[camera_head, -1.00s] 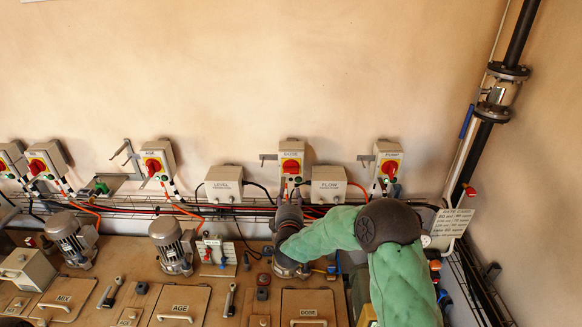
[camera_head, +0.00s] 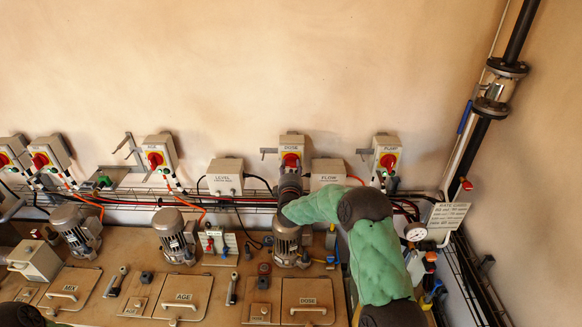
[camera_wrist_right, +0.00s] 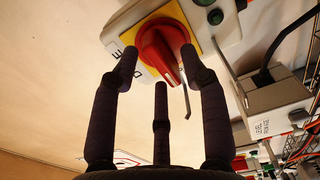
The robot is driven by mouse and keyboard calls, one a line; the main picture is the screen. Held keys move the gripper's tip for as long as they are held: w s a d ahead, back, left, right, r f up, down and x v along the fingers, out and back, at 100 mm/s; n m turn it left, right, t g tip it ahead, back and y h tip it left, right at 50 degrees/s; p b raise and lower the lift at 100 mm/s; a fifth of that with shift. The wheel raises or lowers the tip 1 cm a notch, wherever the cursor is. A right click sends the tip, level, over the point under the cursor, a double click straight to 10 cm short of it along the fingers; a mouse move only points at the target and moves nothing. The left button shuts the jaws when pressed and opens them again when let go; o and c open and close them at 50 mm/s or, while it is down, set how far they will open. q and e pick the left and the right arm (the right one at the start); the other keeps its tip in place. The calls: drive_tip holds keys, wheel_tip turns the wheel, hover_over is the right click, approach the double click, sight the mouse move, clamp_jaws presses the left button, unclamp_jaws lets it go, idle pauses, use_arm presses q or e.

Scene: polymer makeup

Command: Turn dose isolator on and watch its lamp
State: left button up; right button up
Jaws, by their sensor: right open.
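The dose isolator (camera_head: 293,146) is a pale box on the wall with a yellow plate and a red rotary knob (camera_head: 290,159). In the right wrist view, the red knob (camera_wrist_right: 160,52) fills the space ahead, its grip bar slanting down to the right. My right gripper (camera_head: 290,178) is at the knob's lower edge; in the wrist view its fingers (camera_wrist_right: 159,65) are spread, with one tip on each side of the knob and a third below. Contact cannot be told. A dark green round lamp or button (camera_wrist_right: 215,17) sits beside the plate; no glow shows. My left gripper is not in view.
Similar isolators stand either side: AGE (camera_head: 160,154) to the left and PUMP (camera_head: 386,157) to the right. LEVEL (camera_head: 225,177) and FLOW (camera_head: 328,173) boxes flank the dose isolator closely. Motors (camera_head: 174,236), cables and a wire tray lie below. The wall above is clear.

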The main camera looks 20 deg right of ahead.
drive_tip(key=shift+c, duration=0.3)
clamp_jaws()
drive_tip(key=shift+f+m+b, duration=0.1)
drive_tip(key=shift+m+b, duration=0.2)
drive_tip(key=shift+b, duration=0.2)
drive_tip(key=shift+d+f+m+b, duration=0.1)
drive_tip(key=shift+f+m+b, duration=0.05)
drive_tip(key=shift+m+b, duration=4.2)
drive_tip(key=shift+d+f+m+b, duration=0.1)
drive_tip(key=shift+m+b, duration=4.15)
drive_tip(key=shift+b, duration=0.15)
